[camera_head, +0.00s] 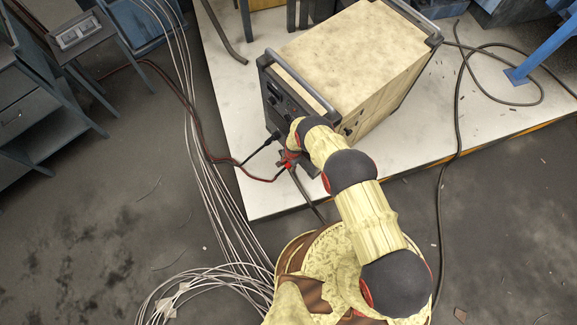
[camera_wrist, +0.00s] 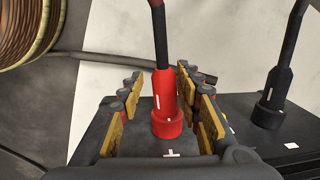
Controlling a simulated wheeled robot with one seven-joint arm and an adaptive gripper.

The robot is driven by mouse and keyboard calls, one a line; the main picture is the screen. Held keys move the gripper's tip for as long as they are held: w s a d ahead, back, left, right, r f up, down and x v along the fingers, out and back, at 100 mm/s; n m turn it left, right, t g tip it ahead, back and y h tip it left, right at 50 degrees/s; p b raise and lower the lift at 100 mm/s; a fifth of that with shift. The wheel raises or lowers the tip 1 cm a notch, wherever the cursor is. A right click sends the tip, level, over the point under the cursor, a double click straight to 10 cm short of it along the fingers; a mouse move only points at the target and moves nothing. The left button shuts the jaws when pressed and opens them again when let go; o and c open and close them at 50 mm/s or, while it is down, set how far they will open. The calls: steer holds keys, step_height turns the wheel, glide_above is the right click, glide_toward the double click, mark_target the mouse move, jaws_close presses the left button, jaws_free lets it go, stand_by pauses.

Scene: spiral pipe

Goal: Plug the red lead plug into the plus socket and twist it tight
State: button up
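The red lead plug (camera_wrist: 165,95) stands upright on the dark panel in the wrist view, its dark red cable leaving at the top. A white plus mark (camera_wrist: 171,155) is just in front of its base, so it is at the plus socket; how deep it sits is hidden. White alignment marks show on the plug body and collar. My gripper (camera_wrist: 160,108) has its yellow-padded fingers on both sides of the plug. A gap shows on the left, and the right finger is close to it. In the head view my gripper (camera_head: 290,160) is at the machine's front, mostly covering the plug.
A black plug (camera_wrist: 272,100) stands in the neighbouring socket to the right. The machine (camera_head: 345,60) with a beige top stands on a pale platform (camera_head: 490,120). Red and black leads (camera_head: 180,95) run left, beside a bundle of white cables (camera_head: 205,200).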

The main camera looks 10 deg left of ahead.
steer(key=shift+w+a+r+h+b, duration=0.15)
steer(key=shift+w+r+b, duration=0.2)
steer(key=shift+w+b, duration=0.7)
steer(key=shift+w+a+r+h+b, duration=0.15)
steer(key=shift+w+r+b, duration=0.2)
steer(key=shift+b, duration=1.25)
steer(key=shift+f+b, duration=0.2)
steer(key=shift+b, duration=0.2)
steer(key=shift+s+d+f+g+h+b, duration=0.3)
steer(key=shift+g+b, duration=0.2)
steer(key=shift+b, duration=0.6)
steer(key=shift+s+a+h+b, duration=0.15)
steer(key=shift+h+b, duration=0.15)
steer(key=shift+b, duration=0.65)
steer(key=shift+w+a+r+g+b, duration=0.25)
steer(key=shift+g+b, duration=0.15)
steer(key=shift+b, duration=0.5)
steer(key=shift+w+r+h+b, duration=0.2)
steer(key=shift+h+b, duration=0.3)
steer(key=shift+b, duration=0.85)
steer(key=shift+w+a+g+h+b, duration=0.15)
steer(key=shift+g+h+b, duration=0.7)
steer(key=shift+b, duration=2.7)
steer(key=shift+s+d+f+g+h+b, duration=0.25)
steer(key=shift+f+g+h+b, duration=0.35)
steer(key=shift+b, duration=2.05)
steer(key=shift+g+h+b, duration=0.25)
steer(key=shift+b, duration=0.3)
